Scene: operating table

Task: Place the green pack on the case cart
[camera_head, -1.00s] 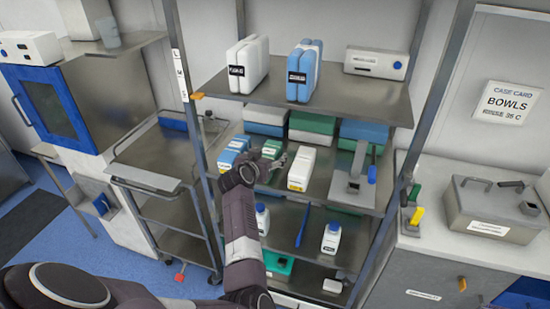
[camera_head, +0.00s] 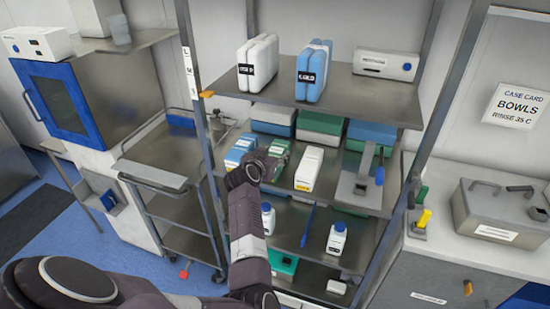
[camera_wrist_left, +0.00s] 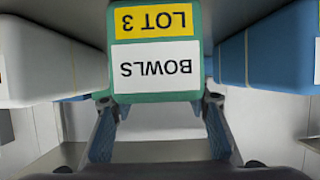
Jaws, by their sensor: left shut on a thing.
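The green pack (camera_head: 281,151) is on the middle shelf of the steel rack, partly hidden behind my left wrist. In the left wrist view the green pack (camera_wrist_left: 155,97) fills the middle, with a white BOWLS label and a yellow LOT 3 label upside down. My left gripper (camera_wrist_left: 160,112) is shut on it, one finger at each side; in the head view the gripper (camera_head: 264,165) is largely hidden by its own wrist. A wheeled steel trolley (camera_head: 150,177), which looks like the case cart, stands left of the rack. My right gripper is out of view.
The upper shelf (camera_head: 345,94) hangs above. The rack's left post (camera_head: 198,110) stands between shelf and trolley. The trolley's top looks mostly bare.

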